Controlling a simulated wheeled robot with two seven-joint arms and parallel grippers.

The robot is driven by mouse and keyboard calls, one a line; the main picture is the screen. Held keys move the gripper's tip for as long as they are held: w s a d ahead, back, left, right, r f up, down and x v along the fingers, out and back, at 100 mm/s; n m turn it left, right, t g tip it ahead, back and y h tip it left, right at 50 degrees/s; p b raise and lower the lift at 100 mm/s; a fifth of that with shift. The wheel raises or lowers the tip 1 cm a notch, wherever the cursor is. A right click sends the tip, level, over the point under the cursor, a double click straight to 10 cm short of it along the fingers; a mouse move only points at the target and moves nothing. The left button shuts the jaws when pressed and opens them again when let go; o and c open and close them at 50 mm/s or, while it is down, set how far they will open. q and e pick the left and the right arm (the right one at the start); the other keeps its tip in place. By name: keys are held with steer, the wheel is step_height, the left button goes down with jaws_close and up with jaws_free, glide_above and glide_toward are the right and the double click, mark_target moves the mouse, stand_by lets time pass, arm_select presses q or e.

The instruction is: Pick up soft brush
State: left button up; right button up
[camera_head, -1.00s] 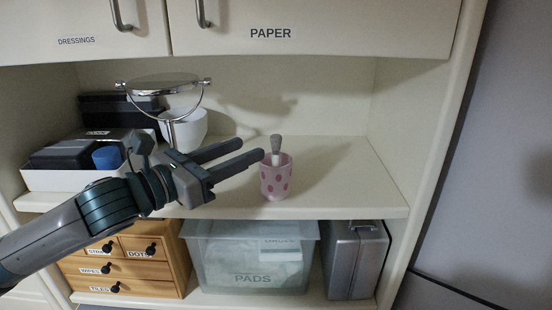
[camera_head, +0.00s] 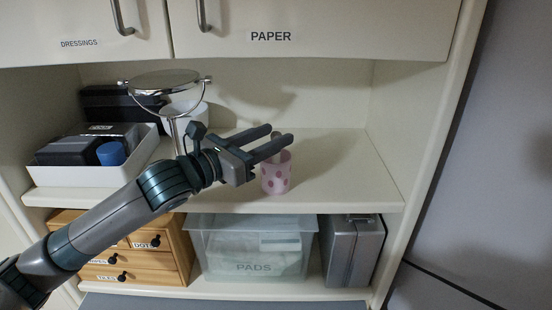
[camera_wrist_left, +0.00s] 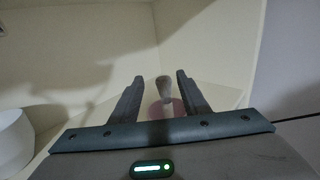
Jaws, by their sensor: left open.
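The soft brush stands upright in a pink spotted cup (camera_head: 276,178) on the shelf. In the head view the fingers of my left gripper (camera_head: 281,136) cover most of the brush. The left wrist view shows the brush (camera_wrist_left: 163,88) between the two open fingers of my left gripper (camera_wrist_left: 160,78), near their tips. The cup (camera_wrist_left: 166,107) shows below it, partly hidden by the gripper body. I cannot tell whether a finger touches the brush. My right gripper is not in view.
A round mirror (camera_head: 164,82) on a stand and a white pot (camera_head: 198,116) are left of the gripper. A white tray (camera_head: 88,176) holds dark boxes and a blue item (camera_head: 111,154). The shelf (camera_head: 345,165) right of the cup is clear. Cabinet doors (camera_head: 330,30) hang above.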

arm_select(q)
steer(key=shift+s+d+f+p+x, duration=0.1)
steer(key=shift+f+p+x, duration=0.05)
steer(key=shift+p+x, duration=0.85)
steer(key=shift+s+d+f+p+x, duration=0.15)
steer(key=shift+p+x, duration=0.55)
steer(key=shift+x, duration=0.5)
steer(key=shift+w+d+f, duration=0.2)
steer(key=shift+w+d, duration=0.05)
steer(key=shift+w, duration=0.1)
jaws_close()
